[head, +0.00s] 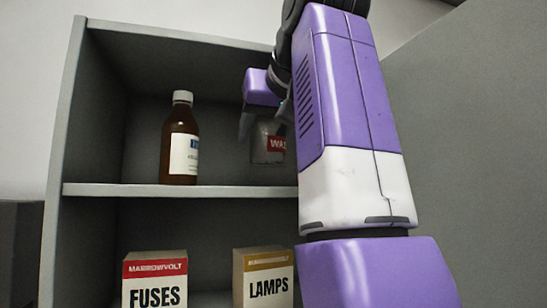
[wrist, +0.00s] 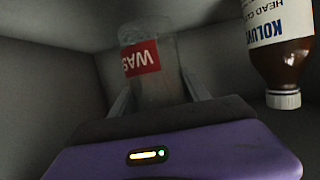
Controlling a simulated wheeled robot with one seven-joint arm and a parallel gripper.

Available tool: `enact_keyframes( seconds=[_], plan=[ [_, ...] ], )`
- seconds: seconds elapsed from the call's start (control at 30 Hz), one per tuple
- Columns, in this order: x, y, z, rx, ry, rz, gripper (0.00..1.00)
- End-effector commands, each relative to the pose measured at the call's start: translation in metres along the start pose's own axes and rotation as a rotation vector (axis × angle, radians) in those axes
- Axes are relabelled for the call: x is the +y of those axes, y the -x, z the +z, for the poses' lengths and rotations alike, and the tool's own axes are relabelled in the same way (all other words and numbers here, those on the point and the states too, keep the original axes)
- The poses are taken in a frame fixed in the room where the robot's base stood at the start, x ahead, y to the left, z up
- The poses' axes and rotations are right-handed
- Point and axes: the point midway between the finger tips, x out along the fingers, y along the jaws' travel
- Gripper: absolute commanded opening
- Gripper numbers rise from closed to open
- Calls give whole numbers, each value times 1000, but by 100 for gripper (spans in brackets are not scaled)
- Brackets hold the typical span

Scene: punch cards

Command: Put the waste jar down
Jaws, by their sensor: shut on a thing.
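The waste jar (head: 268,143) is a greyish, see-through jar with a red label reading "WAS". It is in the upper compartment of the grey shelf unit, partly hidden behind my arm in the head view. My gripper (wrist: 157,92) is shut on the jar, one finger on each side, as the wrist view shows. The jar (wrist: 152,88) looks upside down there, as does the brown bottle. In the head view the jar's bottom appears a little above the shelf board (head: 215,190), with dark back wall showing under it.
A brown bottle (head: 181,145) with a white cap stands left of the jar on the same board. It also shows in the wrist view (wrist: 280,45). Below are a FUSES box (head: 155,282) and a LAMPS box (head: 264,278). Board between bottle and jar looks clear.

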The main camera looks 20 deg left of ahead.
Motion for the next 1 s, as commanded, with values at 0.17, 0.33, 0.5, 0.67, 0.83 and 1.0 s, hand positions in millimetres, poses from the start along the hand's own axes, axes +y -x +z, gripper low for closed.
enact_keyframes(
  seconds=[0.17, 0.33, 0.5, 0.67, 0.83, 1.0],
  plan=[
    [-3, -2, 3, 0, 0, -2, 7],
    [-7, -18, 20, -2, 2, -6, 7],
    [-8, -25, 28, 2, 3, -6, 7],
    [-8, -25, 28, 2, 3, -6, 7],
    [-8, -26, 30, 0, 2, -6, 65],
    [-8, -26, 30, 0, 2, -6, 77]
  ],
)
